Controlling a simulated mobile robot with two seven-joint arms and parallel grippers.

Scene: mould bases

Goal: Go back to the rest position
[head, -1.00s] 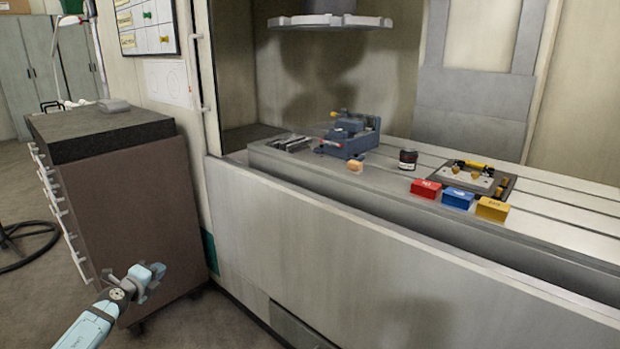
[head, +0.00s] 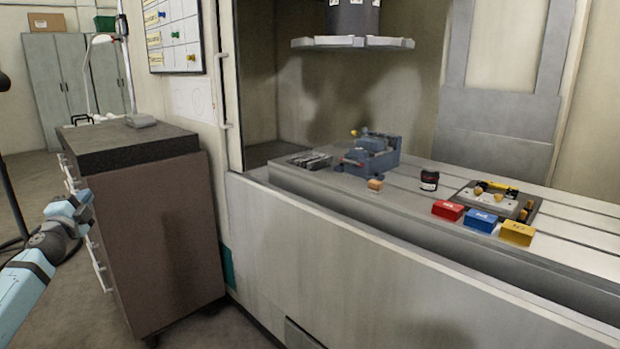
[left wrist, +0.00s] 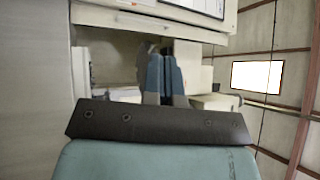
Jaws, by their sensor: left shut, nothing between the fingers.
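My left gripper (head: 80,203) is raised at the left side of the head view, in front of the dark-topped drawer cabinet. Its light blue arm comes in from the lower left edge. In the left wrist view the two fingers of the left gripper (left wrist: 164,78) are together, with nothing between them. My right gripper is in neither view.
The drawer cabinet (head: 165,240) stands close to the left arm. To its right, the machine table (head: 330,195) bears a blue vise (head: 372,155), red (head: 447,210), blue (head: 481,220) and yellow (head: 517,233) boxes, a dark jar (head: 429,180) and a plate (head: 490,203).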

